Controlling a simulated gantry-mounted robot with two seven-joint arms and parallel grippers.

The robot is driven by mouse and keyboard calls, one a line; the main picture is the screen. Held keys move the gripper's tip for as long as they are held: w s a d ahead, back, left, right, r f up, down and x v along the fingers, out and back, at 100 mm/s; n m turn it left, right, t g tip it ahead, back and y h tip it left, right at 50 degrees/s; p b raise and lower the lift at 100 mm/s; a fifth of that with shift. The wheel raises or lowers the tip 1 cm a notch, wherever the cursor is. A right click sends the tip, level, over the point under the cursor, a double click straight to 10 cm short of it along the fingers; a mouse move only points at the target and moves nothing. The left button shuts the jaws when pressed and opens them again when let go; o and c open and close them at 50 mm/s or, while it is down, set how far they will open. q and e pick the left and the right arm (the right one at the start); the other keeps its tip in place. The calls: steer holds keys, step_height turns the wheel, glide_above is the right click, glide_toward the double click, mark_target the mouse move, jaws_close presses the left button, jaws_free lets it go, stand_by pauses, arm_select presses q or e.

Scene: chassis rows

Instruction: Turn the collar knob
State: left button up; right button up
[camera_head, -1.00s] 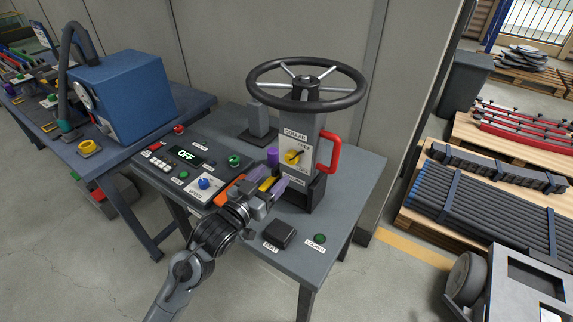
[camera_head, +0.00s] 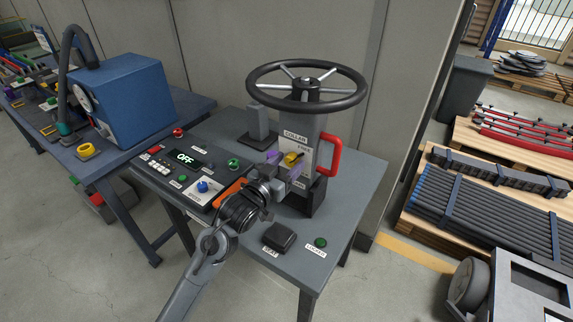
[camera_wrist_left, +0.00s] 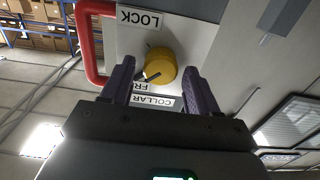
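The yellow collar knob (camera_head: 293,158) is on the front of a grey pedestal below a black handwheel (camera_head: 306,85). In the left wrist view the knob (camera_wrist_left: 161,64) sits between a LOCK label (camera_wrist_left: 139,19) and a partly hidden FREE label (camera_wrist_left: 143,87), both upside down there. A dark pointer on it points to the lower left, towards FREE. My left gripper (camera_head: 284,164) is open, with its purple fingers on either side of the knob. The left wrist view shows a small gap beside each finger. My right gripper is not in view.
A red handle (camera_head: 335,156) stands out from the pedestal close to the knob. A control panel reading OFF (camera_head: 188,157) lies to the left on the bench. A dark SEAT pad (camera_head: 279,237) and a green LOCKED button (camera_head: 320,242) lie in front.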

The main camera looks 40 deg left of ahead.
arm_select(q)
steer(key=c, duration=0.9)
